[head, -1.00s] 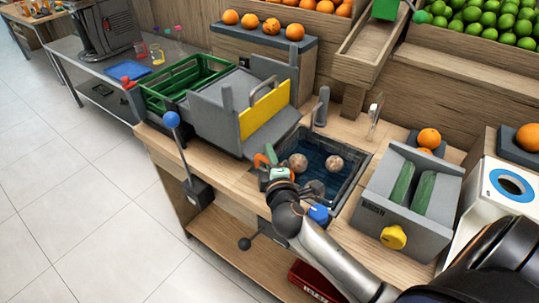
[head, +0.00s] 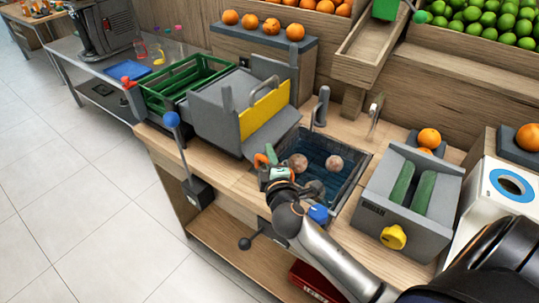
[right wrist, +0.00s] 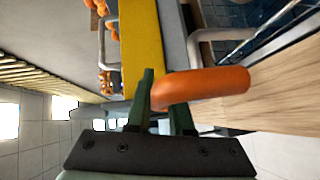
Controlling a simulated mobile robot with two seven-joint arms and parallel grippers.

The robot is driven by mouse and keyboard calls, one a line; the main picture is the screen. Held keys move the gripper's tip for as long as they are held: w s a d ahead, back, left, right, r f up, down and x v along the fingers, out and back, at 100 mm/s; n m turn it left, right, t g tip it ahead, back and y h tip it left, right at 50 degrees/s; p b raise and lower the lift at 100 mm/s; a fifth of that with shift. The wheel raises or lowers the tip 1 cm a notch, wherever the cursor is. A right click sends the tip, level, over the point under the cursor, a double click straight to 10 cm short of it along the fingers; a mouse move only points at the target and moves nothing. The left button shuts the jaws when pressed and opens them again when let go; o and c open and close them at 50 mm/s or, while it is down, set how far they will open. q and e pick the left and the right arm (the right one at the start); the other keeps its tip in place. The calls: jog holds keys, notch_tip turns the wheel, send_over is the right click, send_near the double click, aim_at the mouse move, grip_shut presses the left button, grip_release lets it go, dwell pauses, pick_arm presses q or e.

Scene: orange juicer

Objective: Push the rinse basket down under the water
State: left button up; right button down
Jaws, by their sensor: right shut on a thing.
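The sink (head: 357,176) is set in the wooden counter and holds dark blue water. The rinse basket's body is hard to make out in the dark water. An orange handle (head: 260,160) stands at the sink's left edge; it shows large in the right wrist view (right wrist: 205,88). My right gripper (head: 270,156), with green fingers (right wrist: 160,85), is shut on this handle. My right arm hides the sink's near left corner. My left gripper is not in view.
A grey machine with a yellow panel (head: 265,108) stands close left of the sink, and a tap (head: 321,106) behind it. A grey box with green rollers (head: 410,190) stands to the right. A blue-knobbed lever (head: 172,120) is at the counter's left end.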

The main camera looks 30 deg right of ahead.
jog(key=shift+f, duration=0.1)
notch_tip(320, 180, down, 7)
jog(key=b, duration=0.5)
jog(key=shift+s+f, duration=0.1)
jog(key=shift+f, duration=0.05)
jog(key=c, duration=1.1)
grip_release()
